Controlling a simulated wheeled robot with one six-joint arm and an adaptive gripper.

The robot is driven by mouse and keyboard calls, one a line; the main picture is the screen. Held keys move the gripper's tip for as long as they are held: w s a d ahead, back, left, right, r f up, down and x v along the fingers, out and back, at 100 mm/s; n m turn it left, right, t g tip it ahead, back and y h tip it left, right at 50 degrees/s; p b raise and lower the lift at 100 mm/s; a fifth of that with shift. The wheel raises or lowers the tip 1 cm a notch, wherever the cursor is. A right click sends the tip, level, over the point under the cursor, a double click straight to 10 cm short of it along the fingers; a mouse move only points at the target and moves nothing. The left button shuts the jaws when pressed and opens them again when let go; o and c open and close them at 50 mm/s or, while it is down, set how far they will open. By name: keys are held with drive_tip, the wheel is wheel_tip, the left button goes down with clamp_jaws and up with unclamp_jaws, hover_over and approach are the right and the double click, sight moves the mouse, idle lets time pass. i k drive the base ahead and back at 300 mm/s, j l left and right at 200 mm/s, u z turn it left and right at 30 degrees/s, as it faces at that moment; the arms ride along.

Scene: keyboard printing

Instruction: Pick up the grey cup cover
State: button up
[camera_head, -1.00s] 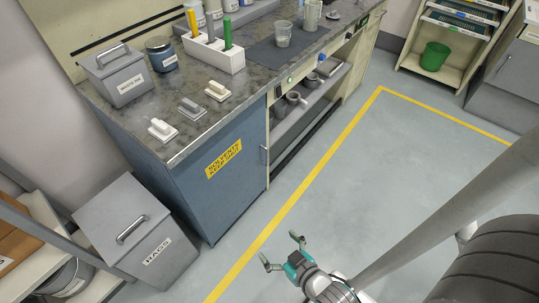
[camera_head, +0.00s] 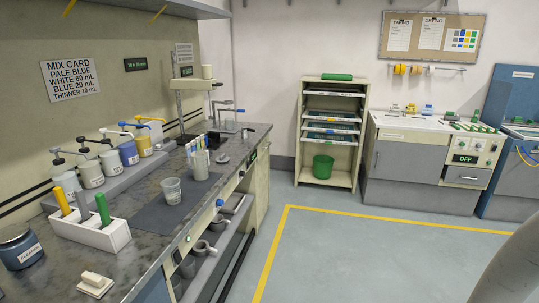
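A small grey round piece (camera_head: 223,158) lies on the dark counter, to the right of a cup of colored sticks. It may be the grey cup cover, but it is too small to be sure. A clear cup (camera_head: 171,190) stands on the dark mat (camera_head: 150,219), nearer to me. Grey cups with handles (camera_head: 203,248) sit on the shelf under the counter. My gripper is not in view.
The counter (camera_head: 60,279) holds pump bottles (camera_head: 129,152), a white caddy (camera_head: 95,236) with a green handle, and a labeled jar (camera_head: 20,246). A rack (camera_head: 345,101) with a green bin (camera_head: 323,166) stands at the back. The floor (camera_head: 370,255) is clear.

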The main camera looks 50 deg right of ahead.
sight(223, 158)
drive_tip(key=i+l+z, duration=0.2)
drive_tip(key=i+z, duration=0.8)
